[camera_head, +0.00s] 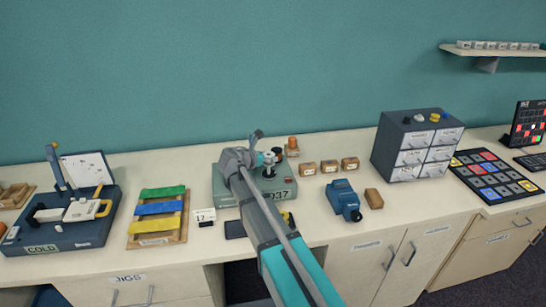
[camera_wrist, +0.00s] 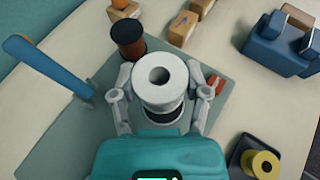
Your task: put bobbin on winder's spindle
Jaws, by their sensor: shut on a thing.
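A bobbin with a white rim and dark middle (camera_wrist: 160,82) is between the fingertips of my gripper (camera_wrist: 160,97), which is shut on it. Its round hole faces the wrist camera. The bobbin also shows in the head view (camera_head: 268,171), above the winder's grey-green base. The winder (camera_head: 282,198) stands on the counter and carries a label that reads 037. Its blue lever (camera_wrist: 48,66) rises at the left in the wrist view. The spindle is hidden; I cannot tell whether the bobbin is around it.
A brown spool with a dark top (camera_wrist: 128,37) stands just beyond the bobbin. A yellow bobbin (camera_wrist: 262,165) sits on a dark holder at the right. Small wooden blocks (camera_head: 328,167) and a blue device (camera_head: 343,200) are right of the winder. A card marked 17 (camera_head: 204,216) stands left.

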